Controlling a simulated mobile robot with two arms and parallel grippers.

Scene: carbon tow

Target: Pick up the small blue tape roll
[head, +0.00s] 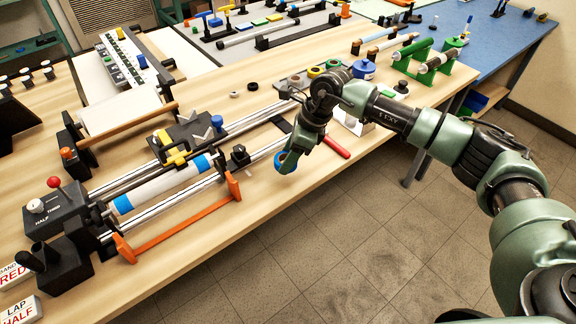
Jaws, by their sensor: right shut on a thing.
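The small blue tape roll (279,160) is at the fingertips of my right gripper (287,161), near the front edge of the wooden table. The right gripper is shut on the roll and points down. Its fingers cover part of the roll. I cannot tell whether the roll touches the table. My left gripper is not in view.
A winding rig with a white, blue-ended tube (163,185) and an orange bar (185,222) fills the table to the left. A red-handled tool (336,147) lies right of the gripper. Yellow (314,72) and green (333,64) rolls sit behind.

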